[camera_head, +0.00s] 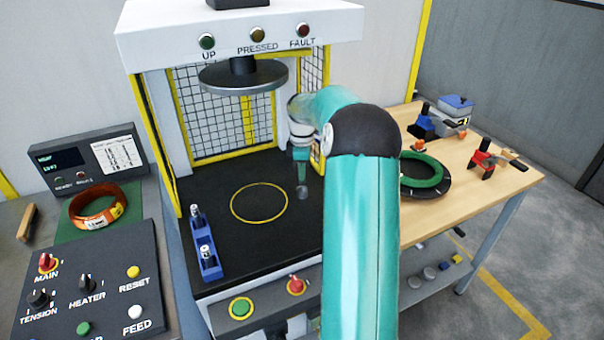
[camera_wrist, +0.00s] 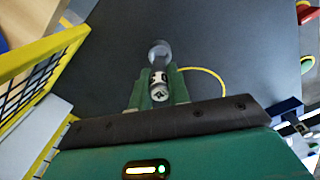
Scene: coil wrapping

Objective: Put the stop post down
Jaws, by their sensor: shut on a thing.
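The stop post (camera_wrist: 158,85), a small metal cylinder with a dark band, is pinched between the two green fingers of my gripper (camera_wrist: 159,90) in the wrist view. A round grey end (camera_wrist: 160,52) shows beyond the fingertips. In the head view my gripper (camera_head: 302,168) points down over the right part of the black press bed (camera_head: 265,245), and the post's grey lower end (camera_head: 302,191) shows beneath it. The yellow ring (camera_head: 259,202) marked on the bed lies to its left. I cannot tell whether the post touches the bed.
A blue holder (camera_head: 207,258) with metal posts stands at the bed's left edge. The round press plate (camera_head: 243,76) hangs above the ring. A yellow-framed mesh guard (camera_wrist: 35,75) is close to my gripper. A wooden table (camera_head: 470,205) with a green coil (camera_head: 421,169) stands at right.

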